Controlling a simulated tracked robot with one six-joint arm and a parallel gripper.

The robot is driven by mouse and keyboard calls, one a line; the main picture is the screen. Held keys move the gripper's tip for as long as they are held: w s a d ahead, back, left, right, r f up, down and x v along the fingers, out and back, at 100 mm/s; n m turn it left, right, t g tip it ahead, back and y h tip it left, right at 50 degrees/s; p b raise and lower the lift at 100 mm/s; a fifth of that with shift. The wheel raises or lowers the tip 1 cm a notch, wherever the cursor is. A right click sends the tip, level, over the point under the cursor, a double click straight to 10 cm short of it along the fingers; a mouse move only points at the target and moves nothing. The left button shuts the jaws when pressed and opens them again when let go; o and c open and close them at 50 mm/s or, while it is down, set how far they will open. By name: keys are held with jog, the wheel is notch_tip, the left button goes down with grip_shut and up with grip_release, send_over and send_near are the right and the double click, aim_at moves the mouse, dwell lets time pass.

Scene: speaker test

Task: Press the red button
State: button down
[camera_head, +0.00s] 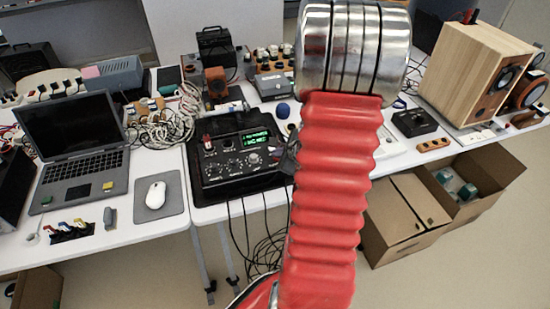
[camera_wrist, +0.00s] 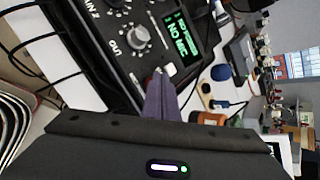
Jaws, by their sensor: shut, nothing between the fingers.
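A black audio device (camera_head: 236,178) with several knobs and a green-lit display (camera_head: 257,137) sits in a black tray on the white table. A small red and white part (camera_head: 207,142) at its upper left may be the red button; it is too small to be sure. My gripper (camera_head: 287,155) is at the device's right edge, mostly hidden by my red arm. In the wrist view my gripper (camera_wrist: 160,78) is shut and empty, its fingertips over or near the panel beside the display (camera_wrist: 180,38). I cannot tell whether they touch. No red button is clear in that view.
A laptop (camera_head: 75,140) and a white mouse (camera_head: 155,195) on a grey pad lie to the left. A blue knob-like object (camera_head: 282,111) and a wooden speaker (camera_head: 470,75) are on the right. Cables (camera_head: 160,125) lie behind, and cardboard boxes (camera_head: 400,225) stand on the floor.

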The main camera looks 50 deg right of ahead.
dwell(0.4)
jog(key=shift+r, duration=0.85)
notch_tip(320, 180, up, 6)
dwell(0.7)
jog(key=shift+s, duration=0.1)
dwell(0.4)
